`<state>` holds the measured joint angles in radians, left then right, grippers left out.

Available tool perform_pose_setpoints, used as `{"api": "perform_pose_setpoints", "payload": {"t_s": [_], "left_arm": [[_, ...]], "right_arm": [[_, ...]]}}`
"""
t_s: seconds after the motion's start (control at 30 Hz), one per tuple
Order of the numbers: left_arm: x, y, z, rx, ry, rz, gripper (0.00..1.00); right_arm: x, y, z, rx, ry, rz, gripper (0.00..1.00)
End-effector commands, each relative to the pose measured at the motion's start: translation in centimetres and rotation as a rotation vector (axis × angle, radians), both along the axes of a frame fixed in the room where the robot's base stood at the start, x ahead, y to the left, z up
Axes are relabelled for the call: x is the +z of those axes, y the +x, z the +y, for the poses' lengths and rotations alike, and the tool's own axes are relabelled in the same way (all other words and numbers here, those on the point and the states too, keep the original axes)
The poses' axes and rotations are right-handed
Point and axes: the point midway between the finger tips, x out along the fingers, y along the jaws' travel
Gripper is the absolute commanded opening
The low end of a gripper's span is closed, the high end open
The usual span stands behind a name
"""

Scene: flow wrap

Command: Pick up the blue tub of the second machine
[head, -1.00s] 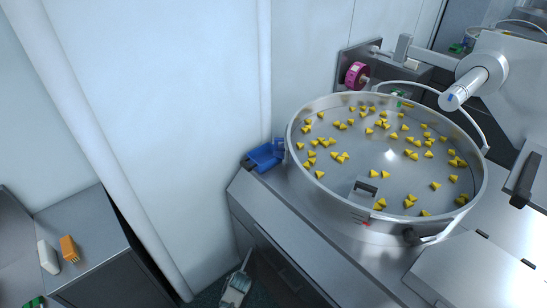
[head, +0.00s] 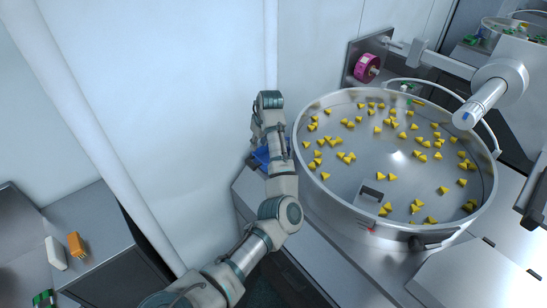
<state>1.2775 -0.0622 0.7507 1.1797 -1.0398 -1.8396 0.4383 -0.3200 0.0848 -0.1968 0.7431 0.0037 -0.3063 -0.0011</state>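The blue tub (head: 261,156) sits on the machine's left ledge, beside the round bowl. My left arm reaches up across the ledge and covers much of the tub, so only part of its blue side shows. My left gripper (head: 277,150) is at the tub in the picture, mostly hidden by my own arm links. I cannot tell whether its fingers are open or shut, or whether they touch the tub. My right gripper is not in view.
The large round metal bowl (head: 345,203) with several yellow pieces stands just right of my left arm. A pink roll (head: 367,66) is behind it. A wall and white post are at left.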

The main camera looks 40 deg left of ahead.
Motion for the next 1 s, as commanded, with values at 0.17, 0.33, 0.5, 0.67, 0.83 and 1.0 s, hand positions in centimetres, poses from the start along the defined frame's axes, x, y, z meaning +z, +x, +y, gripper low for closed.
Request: {"api": "perform_pose_setpoints", "payload": {"t_s": [0.17, 0.33, 0.5, 0.67, 0.83, 1.0], "left_arm": [[-1.4, 0.2, 0.5, 0.007, -0.013, 0.003, 0.33], [-5.3, 0.6, 1.7, 0.004, -0.011, 0.003, 0.33], [-8.9, 0.9, 2.8, 0.005, -0.01, 0.0, 0.33], [-10.7, 1.0, 3.3, 0.003, -0.009, -0.001, 0.33], [-11.9, 1.1, 3.7, 0.003, -0.008, -0.001, 0.33], [-14.5, 1.1, 4.9, 0.005, -0.009, 0.0, 0.33]], "right_arm": [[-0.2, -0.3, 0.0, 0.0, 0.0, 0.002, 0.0], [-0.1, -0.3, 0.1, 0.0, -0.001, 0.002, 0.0], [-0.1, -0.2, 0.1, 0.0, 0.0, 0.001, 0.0], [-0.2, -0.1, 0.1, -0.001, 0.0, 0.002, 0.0], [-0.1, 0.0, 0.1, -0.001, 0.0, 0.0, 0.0], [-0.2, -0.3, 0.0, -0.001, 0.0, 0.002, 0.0]]}}
